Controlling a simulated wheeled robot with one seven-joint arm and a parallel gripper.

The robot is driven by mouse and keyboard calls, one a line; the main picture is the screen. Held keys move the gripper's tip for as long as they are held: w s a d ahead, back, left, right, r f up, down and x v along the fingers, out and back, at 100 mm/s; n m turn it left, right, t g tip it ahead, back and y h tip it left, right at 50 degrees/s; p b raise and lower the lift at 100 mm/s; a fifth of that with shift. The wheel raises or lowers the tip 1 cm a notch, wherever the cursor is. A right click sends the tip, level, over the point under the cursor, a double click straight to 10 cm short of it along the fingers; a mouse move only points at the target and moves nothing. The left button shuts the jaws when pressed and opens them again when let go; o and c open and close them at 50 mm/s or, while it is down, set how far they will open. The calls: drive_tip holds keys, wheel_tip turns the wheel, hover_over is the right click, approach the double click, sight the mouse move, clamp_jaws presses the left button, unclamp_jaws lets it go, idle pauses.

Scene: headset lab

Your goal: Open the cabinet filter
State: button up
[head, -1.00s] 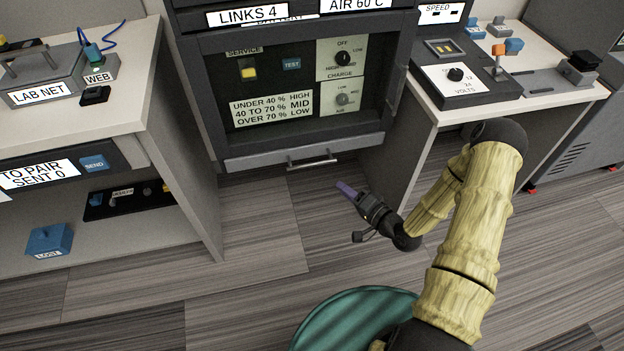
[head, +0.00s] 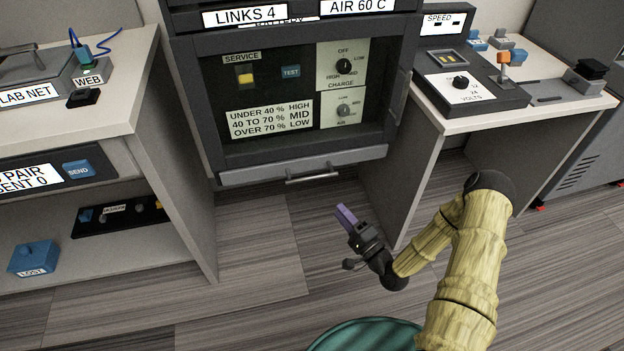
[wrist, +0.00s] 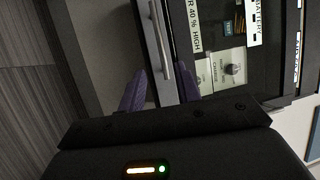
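The dark cabinet (head: 210,130) stands ahead with a low grey panel (head: 240,178) along its bottom edge. The panel carries a silver bar handle (head: 313,177); no label reading "filter" is visible. The panel looks flush with the cabinet, so shut. My gripper (head: 345,214) has purple fingers and is in front of and below the handle, apart from it. In the wrist view the two fingers of my gripper (wrist: 160,88) are spread with a clear gap and nothing between them. The bar handle (wrist: 160,50) shows beyond the fingertips, roughly lined up with the gap.
A grey-sided bench (head: 175,180) stands on the left, with a blue LOST box (head: 34,258) on its lower shelf. A white-topped table (head: 470,125) with control panels stands on the right, its side panel close to my arm. The floor (head: 260,240) before the cabinet is clear.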

sight(312, 178)
drive_tip(key=b+x, duration=0.4)
drive_tip(key=x, duration=1)
drive_tip(key=shift+w+a+r, duration=0.1)
drive_tip(key=shift+w+a, duration=0.15)
drive_tip(key=shift+w, duration=0.05)
clamp_jaws()
